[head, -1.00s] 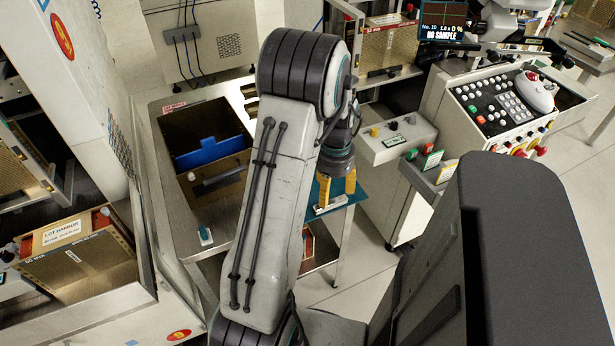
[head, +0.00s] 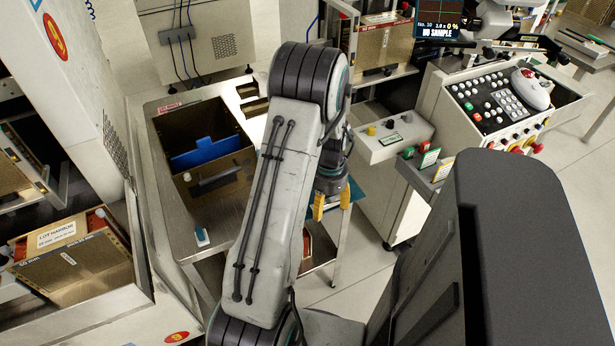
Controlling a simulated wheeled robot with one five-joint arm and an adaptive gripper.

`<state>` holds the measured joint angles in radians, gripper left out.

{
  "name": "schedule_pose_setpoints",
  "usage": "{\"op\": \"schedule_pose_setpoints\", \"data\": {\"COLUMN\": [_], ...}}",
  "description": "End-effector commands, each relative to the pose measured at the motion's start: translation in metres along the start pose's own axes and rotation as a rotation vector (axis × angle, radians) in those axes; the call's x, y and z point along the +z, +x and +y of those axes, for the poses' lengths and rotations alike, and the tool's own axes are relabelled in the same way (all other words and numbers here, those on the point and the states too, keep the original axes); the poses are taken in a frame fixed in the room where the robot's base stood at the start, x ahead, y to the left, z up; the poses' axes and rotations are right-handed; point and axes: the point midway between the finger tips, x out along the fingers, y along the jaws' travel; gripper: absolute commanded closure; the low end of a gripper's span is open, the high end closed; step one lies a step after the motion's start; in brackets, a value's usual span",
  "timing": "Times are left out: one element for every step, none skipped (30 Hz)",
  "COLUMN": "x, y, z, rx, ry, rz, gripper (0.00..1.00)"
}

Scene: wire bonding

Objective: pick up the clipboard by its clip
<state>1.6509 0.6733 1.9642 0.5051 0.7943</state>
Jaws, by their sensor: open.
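The clipboard (head: 357,192) is a flat teal board at the right edge of the steel table. Only a strip of it shows, to the right of my gripper. My gripper (head: 332,204) has yellow fingers that stand apart, open, pointing down over the clipboard's near end. Nothing shows held between the fingers. I cannot tell how far the fingertips are above the board or whether they touch it.
The steel table (head: 219,229) carries a brown box (head: 210,190) with a blue divider, left of my arm. A small white-and-teal item (head: 202,237) lies at its front. A machine console (head: 392,133) stands close on the right. Floor (head: 345,300) shows below.

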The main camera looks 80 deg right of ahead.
Motion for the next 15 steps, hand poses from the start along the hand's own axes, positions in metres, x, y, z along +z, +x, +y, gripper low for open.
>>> {"op": "schedule_pose_setpoints", "data": {"x": [0.0000, 0.0000, 0.0001, 0.0001, 0.0000, 0.0000, 0.0000, 0.0000, -0.0001, -0.0001, -0.0001, -0.0001, -0.0001, -0.0001, -0.0002], "y": [0.0037, 0.0050, 0.0062, 0.0067, 0.0070, 0.0072, 0.0071, 0.0070, 0.0070, 0.0069, 0.0069, 0.0068, 0.0068, 0.0068, 0.0067], "z": [0.0001, 0.0001, 0.0001, 0.0001, 0.0001, 0.0001, 0.0001, 0.0000, 0.0000, 0.0000, 0.0000, 0.0000, 0.0000, 0.0000, -0.0001], "rx": [0.000, 0.000, 0.000, 0.000, 0.000, 0.000, 0.000, 0.000, 0.000, 0.000, 0.000, 0.000, 0.000, -0.001, -0.001], "ry": [0.000, 0.000, 0.000, 0.000, 0.000, 0.000, 0.000, 0.000, 0.000, 0.000, 0.000, 0.000, 0.000, 0.000, 0.000], "rz": [0.000, 0.000, 0.000, 0.000, 0.000, 0.000, 0.000, 0.000, 0.000, 0.000, 0.000, 0.000, 0.000, 0.001, 0.001], "gripper": [0.38, 0.38, 0.38, 0.38, 0.38, 0.38, 0.38, 0.38, 0.38, 0.38, 0.38, 0.38, 0.41, 0.44, 0.47]}}
